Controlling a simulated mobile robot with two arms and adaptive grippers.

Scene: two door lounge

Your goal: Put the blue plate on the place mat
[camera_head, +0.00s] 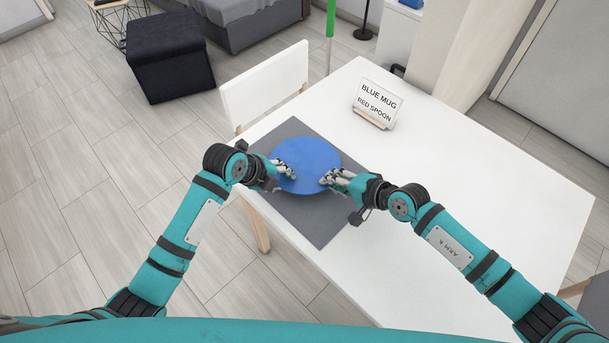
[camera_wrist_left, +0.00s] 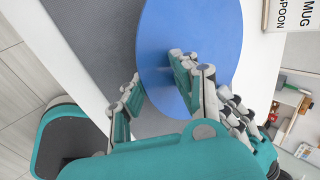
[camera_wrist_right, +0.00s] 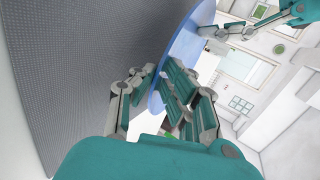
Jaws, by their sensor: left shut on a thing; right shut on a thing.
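The blue plate (camera_head: 306,160) is over the grey place mat (camera_head: 318,226) on the white table. The plate also shows in the left wrist view (camera_wrist_left: 190,35) and edge-on in the right wrist view (camera_wrist_right: 182,50). My left gripper (camera_head: 286,174) is shut on the plate's left near rim. My right gripper (camera_head: 332,182) is shut on its right near rim. In the wrist views one finger of each gripper is on the mat side of the plate, so the plate appears a little above the mat. The exact gap is hard to tell.
A sign (camera_head: 377,103) reading "BLUE MUG RED SPOON" stands on the table behind and right of the plate. A white chair (camera_head: 265,85) is at the table's far left edge. The right part of the white table (camera_head: 500,185) is clear. A black ottoman (camera_head: 170,55) stands farther back.

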